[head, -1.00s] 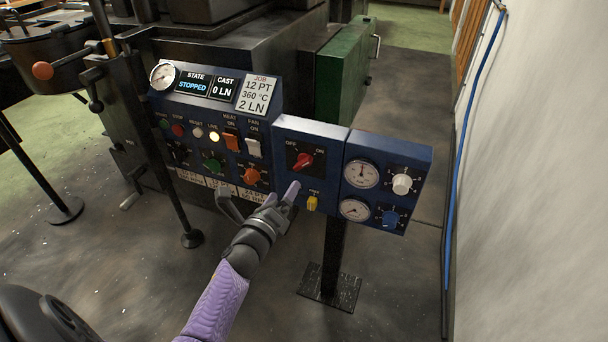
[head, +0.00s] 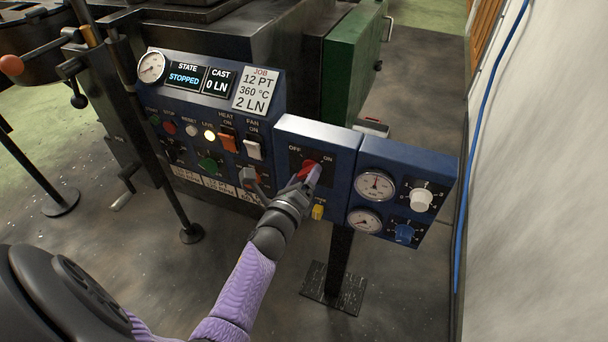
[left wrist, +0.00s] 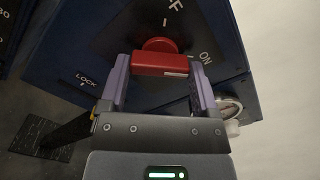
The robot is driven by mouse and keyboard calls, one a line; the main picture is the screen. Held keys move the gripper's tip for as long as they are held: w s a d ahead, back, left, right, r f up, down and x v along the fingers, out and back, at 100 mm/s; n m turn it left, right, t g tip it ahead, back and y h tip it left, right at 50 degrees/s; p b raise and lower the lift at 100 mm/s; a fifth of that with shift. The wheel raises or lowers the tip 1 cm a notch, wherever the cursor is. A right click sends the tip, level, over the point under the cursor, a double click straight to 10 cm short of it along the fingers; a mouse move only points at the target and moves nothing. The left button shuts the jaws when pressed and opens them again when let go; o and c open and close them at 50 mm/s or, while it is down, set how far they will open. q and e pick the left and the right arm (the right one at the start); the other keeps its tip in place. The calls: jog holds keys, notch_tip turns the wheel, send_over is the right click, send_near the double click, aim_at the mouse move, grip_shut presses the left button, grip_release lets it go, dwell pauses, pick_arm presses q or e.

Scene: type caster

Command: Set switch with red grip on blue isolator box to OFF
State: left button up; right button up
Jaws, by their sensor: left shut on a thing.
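The blue isolator box (head: 338,187) stands on a dark post, with OFF at the upper left and ON at the right of its black switch plate. The switch's red grip (head: 308,166) is partly hidden by my gripper in the head view. In the left wrist view the red grip (left wrist: 160,66) lies crosswise between the two purple fingers, its white-marked end toward ON. My left gripper (head: 305,174) is shut on the red grip; its fingers also show in the left wrist view (left wrist: 159,76). My right gripper is not in view.
A yellow lock tab (head: 318,211) sits just below the switch. A gauge panel (head: 399,158) with white and blue knobs adjoins on the right. A control panel (head: 180,107) with switches and knobs is close on the left. A wall (head: 540,180) stands at right.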

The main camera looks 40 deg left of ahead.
pick_arm(q)
jog(key=c, duration=0.7)
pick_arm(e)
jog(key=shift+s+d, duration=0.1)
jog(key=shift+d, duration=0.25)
